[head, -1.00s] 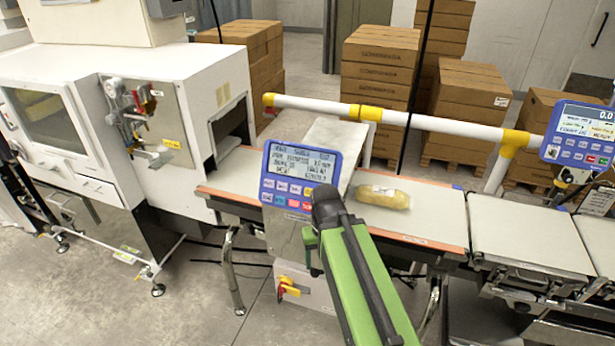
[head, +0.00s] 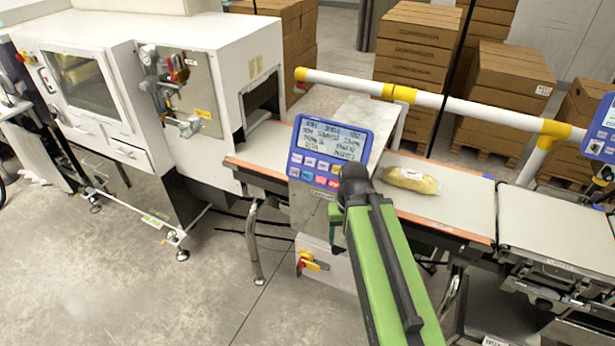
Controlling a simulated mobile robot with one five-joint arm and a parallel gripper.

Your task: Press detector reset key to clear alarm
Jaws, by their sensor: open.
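The detector's blue control panel (head: 330,150) faces me near the middle of the head view. It has a lit text screen (head: 333,138) above two rows of small keys. A red key (head: 333,183) is in the lower row and a yellow key (head: 336,169) is above it. The key labels are too small to read. My gripper (head: 352,178), at the dark end of my green arm, is in front of the panel's lower right corner. It is open, but its fingers are hard to make out. I cannot tell whether it touches the panel.
A wrapped yellow pack (head: 411,180) lies on the belt (head: 450,205) right of the panel. A white machine (head: 215,60) stands at left. A white and yellow rail (head: 440,105) runs behind the belt. Box stacks (head: 412,60) stand behind. The floor at front left is clear.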

